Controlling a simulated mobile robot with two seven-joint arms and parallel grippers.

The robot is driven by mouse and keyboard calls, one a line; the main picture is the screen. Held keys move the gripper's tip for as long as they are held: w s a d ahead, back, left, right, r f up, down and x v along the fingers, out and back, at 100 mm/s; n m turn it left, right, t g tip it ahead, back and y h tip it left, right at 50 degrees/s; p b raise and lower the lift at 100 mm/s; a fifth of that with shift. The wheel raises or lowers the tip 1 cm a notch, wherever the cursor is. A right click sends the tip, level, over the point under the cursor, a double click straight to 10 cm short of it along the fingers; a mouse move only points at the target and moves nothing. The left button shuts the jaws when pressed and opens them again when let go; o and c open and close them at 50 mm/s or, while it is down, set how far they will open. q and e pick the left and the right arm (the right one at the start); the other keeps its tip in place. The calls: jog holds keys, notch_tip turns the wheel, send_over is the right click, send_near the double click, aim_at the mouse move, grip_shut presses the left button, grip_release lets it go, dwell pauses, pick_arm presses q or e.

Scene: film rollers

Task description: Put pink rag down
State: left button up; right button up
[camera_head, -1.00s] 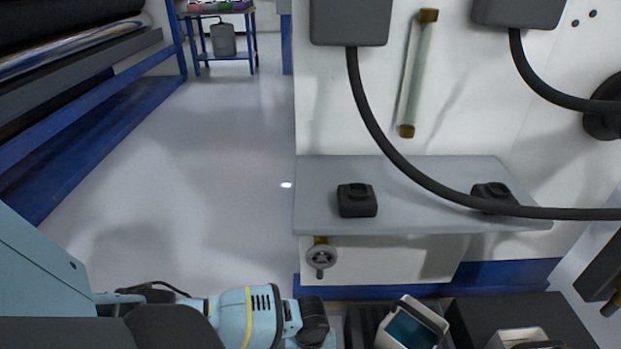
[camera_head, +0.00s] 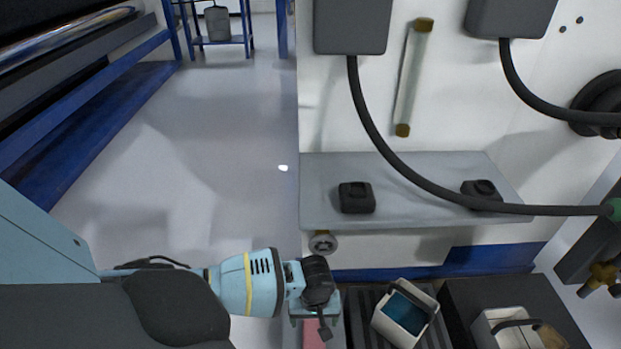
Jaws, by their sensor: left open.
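My left gripper (camera_head: 318,322) is at the bottom centre, at the end of my light blue arm, and points down. It is open. A strip of pink rag (camera_head: 312,337) shows just below it at the bottom edge, in or on a pale narrow tray or surface. Most of the rag is hidden by the gripper or cut off by the frame. I cannot tell whether the fingers touch it. My right gripper is not in view.
A white container with blue inside (camera_head: 405,313) stands on a dark ribbed surface right of the gripper. Beyond it is a white box holding a brush-like tool (camera_head: 510,328). A grey shelf (camera_head: 420,215) with two black devices juts from the white machine. The floor (camera_head: 190,150) at left is clear.

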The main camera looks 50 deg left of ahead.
pick_arm(q)
notch_tip(320, 180, up, 2)
jog(key=shift+r+p, duration=0.2)
jog(key=shift+p, duration=0.2)
jog(key=shift+s, duration=0.1)
